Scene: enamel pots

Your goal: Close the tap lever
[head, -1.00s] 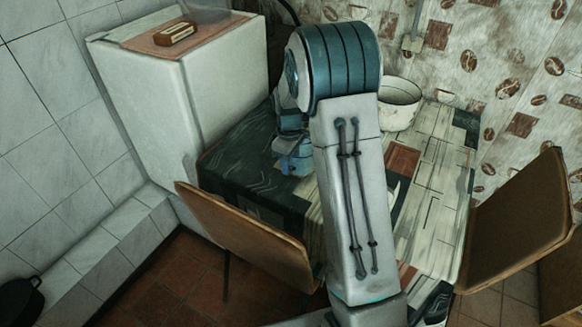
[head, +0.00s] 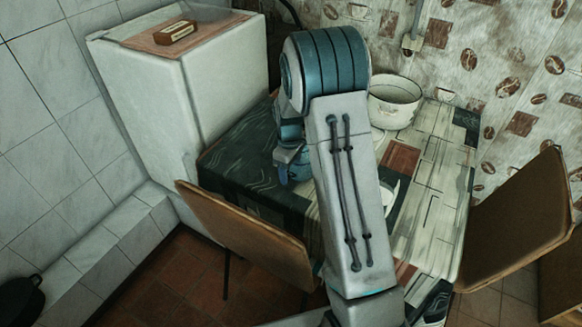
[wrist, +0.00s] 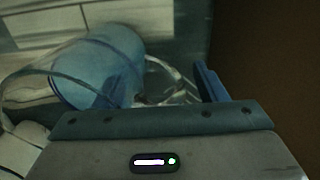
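In the wrist view, my gripper (wrist: 162,84) has its two dark blue fingers apart, with nothing seen gripped. The left finger is hard to pick out against a blue rounded body (wrist: 95,58). Clear, glass-like curved outlines lie around this body and between the fingers. I cannot make out which part, if any, is the tap lever. In the head view, my arm covers the middle of the table (head: 405,215), and a blue part of my wrist shows left of it, over the dark side of the tabletop. No tap can be made out there.
A white pot (head: 393,108) stands at the back of the table, right of my arm. Brown chairs stand at the front left (head: 245,235) and right (head: 515,220). A white fridge (head: 190,90) with a small box (head: 176,32) on top stands behind left.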

